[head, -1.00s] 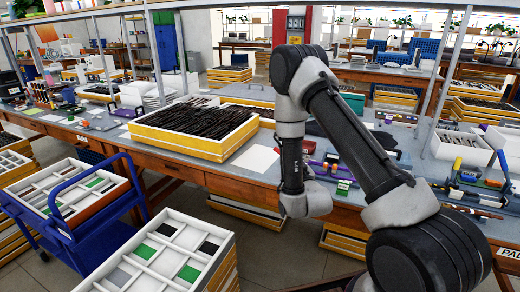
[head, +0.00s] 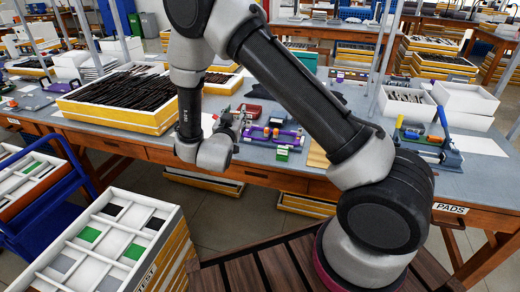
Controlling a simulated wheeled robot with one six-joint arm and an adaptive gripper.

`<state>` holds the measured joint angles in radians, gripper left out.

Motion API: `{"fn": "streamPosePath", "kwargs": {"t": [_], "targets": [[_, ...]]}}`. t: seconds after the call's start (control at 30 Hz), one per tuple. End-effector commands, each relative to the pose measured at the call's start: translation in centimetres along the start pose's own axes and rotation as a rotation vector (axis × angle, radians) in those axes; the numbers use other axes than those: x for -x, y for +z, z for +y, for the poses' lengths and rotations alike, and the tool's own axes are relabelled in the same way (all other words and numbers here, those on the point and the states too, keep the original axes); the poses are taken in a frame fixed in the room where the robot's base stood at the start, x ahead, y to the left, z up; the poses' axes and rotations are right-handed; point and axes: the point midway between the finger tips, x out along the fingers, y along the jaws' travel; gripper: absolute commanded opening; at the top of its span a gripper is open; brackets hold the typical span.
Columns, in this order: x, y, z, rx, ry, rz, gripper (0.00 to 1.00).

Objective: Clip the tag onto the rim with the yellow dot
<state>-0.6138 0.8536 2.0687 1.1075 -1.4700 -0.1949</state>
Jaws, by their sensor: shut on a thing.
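My arm reaches across the picture from the lower right, its wrist hanging in front of the bench's front edge. My gripper (head: 236,120) shows only in part, small and dark, just beyond the wrist and over the bench. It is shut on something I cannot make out. A purple fixture (head: 272,135) stands on the bench right of my gripper, with small green-and-white pieces (head: 282,153) at its front. I cannot make out the tag, a rim or a yellow dot at this size.
On the bench (head: 335,160) are a crate of dark frames (head: 118,120) at left and a blue fixture (head: 425,145) and white boxes (head: 465,105) at right. In front are a compartment tray (head: 110,240), a blue cart (head: 50,205) and a slatted wooden surface (head: 265,272).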

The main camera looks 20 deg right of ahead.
Motion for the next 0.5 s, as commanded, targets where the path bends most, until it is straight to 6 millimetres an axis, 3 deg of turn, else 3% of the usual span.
{"fn": "streamPosePath", "kwargs": {"t": [0.2,0.5], "targets": [[0.7,1.6,2.5,0.001,0.145,0.0,0.21],[0.8,1.8,2.6,0.001,0.148,0.001,0.21]]}}
